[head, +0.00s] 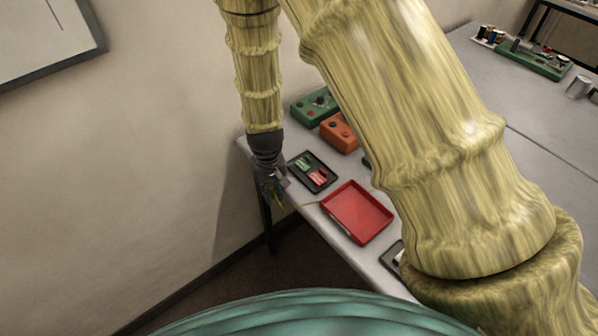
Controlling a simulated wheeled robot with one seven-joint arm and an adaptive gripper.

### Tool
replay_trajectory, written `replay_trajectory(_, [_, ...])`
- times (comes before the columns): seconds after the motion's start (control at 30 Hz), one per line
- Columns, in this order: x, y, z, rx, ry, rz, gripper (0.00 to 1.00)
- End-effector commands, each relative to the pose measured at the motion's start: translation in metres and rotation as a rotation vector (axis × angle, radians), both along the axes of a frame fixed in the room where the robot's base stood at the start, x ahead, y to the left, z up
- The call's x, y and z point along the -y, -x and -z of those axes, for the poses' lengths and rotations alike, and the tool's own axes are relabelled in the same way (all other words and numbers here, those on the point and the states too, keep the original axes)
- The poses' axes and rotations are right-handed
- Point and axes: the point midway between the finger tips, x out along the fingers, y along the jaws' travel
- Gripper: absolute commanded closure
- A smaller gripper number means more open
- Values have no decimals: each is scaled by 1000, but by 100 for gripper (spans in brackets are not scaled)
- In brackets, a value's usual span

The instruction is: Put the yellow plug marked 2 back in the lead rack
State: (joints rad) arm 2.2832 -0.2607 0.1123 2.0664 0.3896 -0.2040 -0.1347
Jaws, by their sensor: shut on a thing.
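My gripper (271,192) is small in the head view, pointing down at the table's left edge, just left of a black tray. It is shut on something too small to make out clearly.
The black tray (330,187) holds green and red pieces. An empty-looking red tray (357,212) lies nearer. Green (314,106) and orange (339,132) boxes stand behind. A wall is close on the left. My arm hides much of the table (480,90).

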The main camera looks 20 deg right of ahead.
Motion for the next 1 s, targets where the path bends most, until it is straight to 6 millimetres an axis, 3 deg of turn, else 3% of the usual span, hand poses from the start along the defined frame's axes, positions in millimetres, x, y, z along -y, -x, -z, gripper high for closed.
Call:
replay_trajectory(0.03, [-7,2,22,-2,-1,7,100])
replay_trajectory(0.1, [-12,4,35,-2,-3,15,100])
replay_trajectory(0.4, [-18,5,82,-2,-5,24,100])
replay_trajectory(0.6, [-18,5,91,-2,-5,24,100])
replay_trajectory(1.0, [-18,5,91,-2,-5,24,100])
